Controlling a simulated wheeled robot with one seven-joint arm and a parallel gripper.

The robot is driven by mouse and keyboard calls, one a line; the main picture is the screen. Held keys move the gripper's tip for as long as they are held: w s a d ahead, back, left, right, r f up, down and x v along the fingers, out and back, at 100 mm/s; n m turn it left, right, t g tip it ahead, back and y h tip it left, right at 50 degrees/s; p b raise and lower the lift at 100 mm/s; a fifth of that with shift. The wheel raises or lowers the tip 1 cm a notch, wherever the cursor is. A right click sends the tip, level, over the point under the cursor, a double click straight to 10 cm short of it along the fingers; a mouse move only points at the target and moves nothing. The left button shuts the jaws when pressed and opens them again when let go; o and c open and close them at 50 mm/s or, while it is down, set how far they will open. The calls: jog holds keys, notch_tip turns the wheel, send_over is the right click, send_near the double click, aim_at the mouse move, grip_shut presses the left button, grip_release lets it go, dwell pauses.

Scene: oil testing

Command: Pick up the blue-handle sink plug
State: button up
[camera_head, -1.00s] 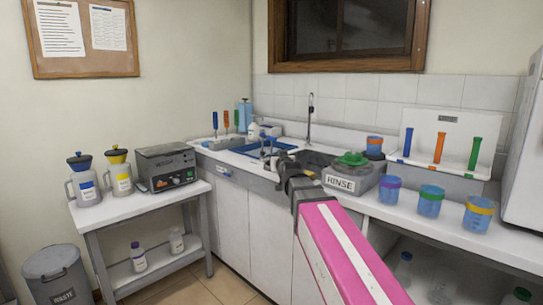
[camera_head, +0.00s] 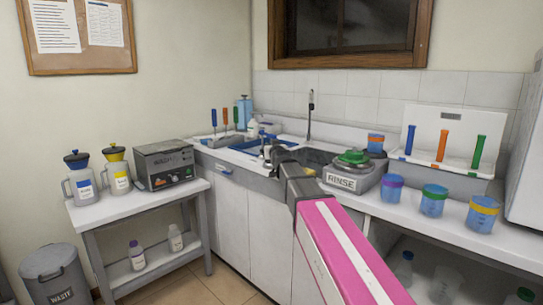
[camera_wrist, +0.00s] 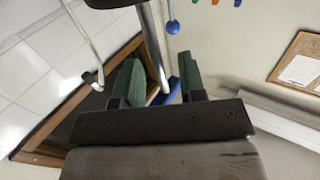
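My gripper (camera_head: 272,153) reaches over the sink area in the head view, its tips small and partly hidden by my own wrist. In the wrist view my gripper (camera_wrist: 158,82) has its two green-padded fingers apart. A metal post and a blue piece (camera_wrist: 172,90) show in the gap between them; I cannot tell whether either is touched. A blue ball knob (camera_wrist: 172,27) on a thin stem shows beyond the fingers, apart from them. It may be the handle of the sink plug, but its lower end is out of frame. I cannot make out a plug in the head view.
A blue tray (camera_head: 246,146) lies in the left of the sink counter, with upright blue-, orange- and green-handled tools (camera_head: 225,117) behind. A tall faucet (camera_head: 310,112) rises behind my gripper. The grey RINSE unit (camera_head: 355,180) stands close on the right.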

jog(key=shift+w+a, duration=0.15)
jog(key=shift+w, duration=0.7)
jog(key=shift+s, duration=0.1)
grip_shut()
jog(key=shift+r, duration=0.15)
